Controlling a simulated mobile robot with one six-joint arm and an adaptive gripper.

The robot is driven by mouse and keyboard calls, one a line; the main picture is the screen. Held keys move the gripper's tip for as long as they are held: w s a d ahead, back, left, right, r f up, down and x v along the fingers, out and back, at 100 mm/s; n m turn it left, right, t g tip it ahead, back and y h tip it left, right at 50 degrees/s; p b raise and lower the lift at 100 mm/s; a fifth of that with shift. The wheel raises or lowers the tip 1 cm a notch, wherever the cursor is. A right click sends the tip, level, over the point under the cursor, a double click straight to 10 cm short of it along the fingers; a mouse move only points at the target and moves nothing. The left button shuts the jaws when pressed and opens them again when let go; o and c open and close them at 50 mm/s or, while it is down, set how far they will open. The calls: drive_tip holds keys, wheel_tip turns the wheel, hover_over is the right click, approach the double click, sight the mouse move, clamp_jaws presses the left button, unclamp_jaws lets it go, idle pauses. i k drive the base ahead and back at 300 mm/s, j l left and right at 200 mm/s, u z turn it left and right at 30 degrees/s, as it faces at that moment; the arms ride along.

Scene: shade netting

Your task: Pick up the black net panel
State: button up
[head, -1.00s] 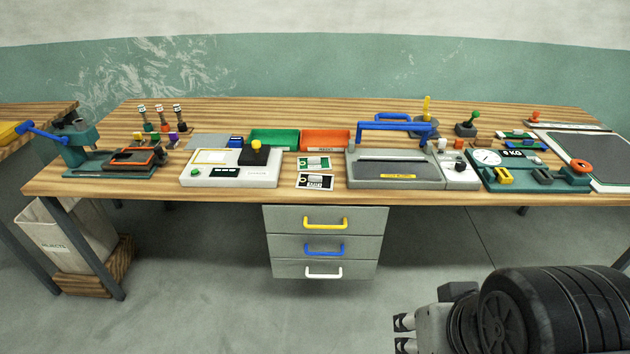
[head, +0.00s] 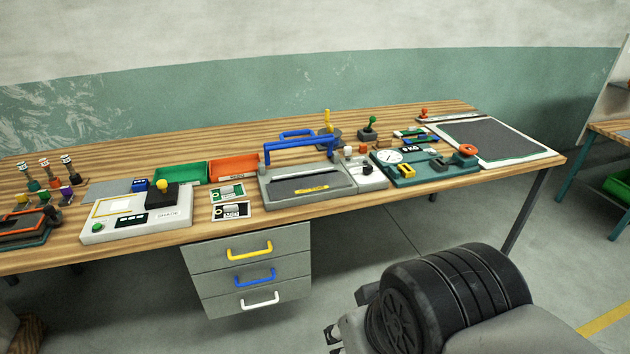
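I cannot tell for certain which thing is the black net panel. A flat dark sheet (head: 487,138) lies on a white, green-edged board at the right end of the bench. A small black-and-white card (head: 231,211) lies at the front edge, below a green-and-white card (head: 227,193). My gripper (head: 333,341) is low in the head view, in front of the bench and well apart from everything on it. Its two fingertips show with a gap and nothing between them. My black arm link hides part of the floor.
The wooden bench (head: 370,196) carries a grey press with a blue handle (head: 300,150), a dial scale (head: 388,157), green (head: 180,178) and red (head: 233,169) trays, and a white device (head: 125,225). Drawers (head: 250,270) hang below. Floor to the right is clear.

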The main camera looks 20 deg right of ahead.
sight(223, 211)
drive_tip(key=i+j, duration=1.45)
drive_tip(key=i, duration=0.3)
drive_tip(key=z, duration=0.05)
